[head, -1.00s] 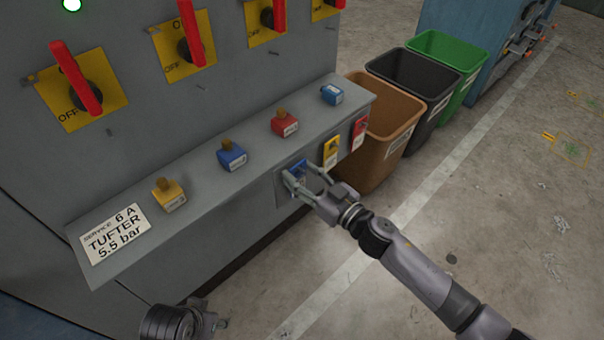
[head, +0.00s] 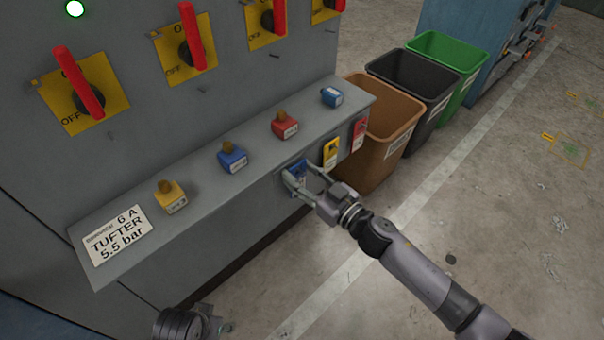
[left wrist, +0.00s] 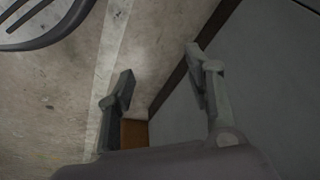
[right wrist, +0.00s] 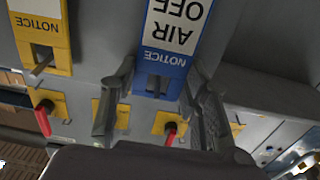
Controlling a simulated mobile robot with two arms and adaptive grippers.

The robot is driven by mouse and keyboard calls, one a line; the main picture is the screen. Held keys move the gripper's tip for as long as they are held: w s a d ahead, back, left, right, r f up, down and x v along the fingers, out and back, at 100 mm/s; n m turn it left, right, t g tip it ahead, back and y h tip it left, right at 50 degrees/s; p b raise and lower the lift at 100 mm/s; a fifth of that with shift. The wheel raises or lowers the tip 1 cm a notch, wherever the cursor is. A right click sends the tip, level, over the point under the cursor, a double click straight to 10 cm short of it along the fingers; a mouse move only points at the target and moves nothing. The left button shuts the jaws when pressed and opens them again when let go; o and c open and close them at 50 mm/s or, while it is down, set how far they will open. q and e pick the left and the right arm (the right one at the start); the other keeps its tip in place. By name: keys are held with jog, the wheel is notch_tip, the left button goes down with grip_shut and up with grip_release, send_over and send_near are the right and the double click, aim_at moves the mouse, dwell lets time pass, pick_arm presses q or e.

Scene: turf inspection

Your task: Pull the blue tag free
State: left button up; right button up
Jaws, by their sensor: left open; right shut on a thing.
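The blue tag (head: 299,169) is at the front face of the grey ledge (head: 221,205). In the right wrist view, the blue tag (right wrist: 150,58) shows "AIR OFF" and "NOTICE" lettering and a dark slot. My right gripper (head: 297,175) is shut on this tag, one finger at each side edge. Its fingers (right wrist: 160,68) show on both sides of the tag in the right wrist view. The fingers partly cover the tag in the head view. My left gripper (left wrist: 160,68) is open and empty, low beside the cabinet; only part of it shows at the head view's bottom edge.
A yellow tag (head: 331,152) and a red tag (head: 359,133) hang right of the blue one. Several coloured blocks with knobs stand on the ledge. Red-handled switches (head: 85,85) are above. Brown (head: 398,132), black and green bins stand right. Floor in front is clear.

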pick_arm(q)
jog(key=shift+f, duration=0.7)
pick_arm(e)
jog(key=shift+r, duration=0.15)
jog(key=shift+s+d, duration=0.1)
pick_arm(q)
jog(key=shift+w+f+p, duration=0.1)
jog(key=shift+f+p, duration=0.3)
jog(key=shift+f, duration=0.25)
pick_arm(e)
jog(key=shift+s+d, duration=0.45)
jog(key=shift+s, duration=0.05)
pick_arm(q)
jog(key=f, duration=0.1)
jog(key=s+f, duration=0.1)
jog(key=shift+s+f+p, duration=0.1)
jog(key=shift+f+p, duration=0.2)
jog(key=shift+f, duration=0.05)
pick_arm(e)
jog(key=shift+v, duration=1.1)
pick_arm(q)
jog(key=shift+r, duration=0.1)
pick_arm(e)
jog(key=shift+s, duration=0.1)
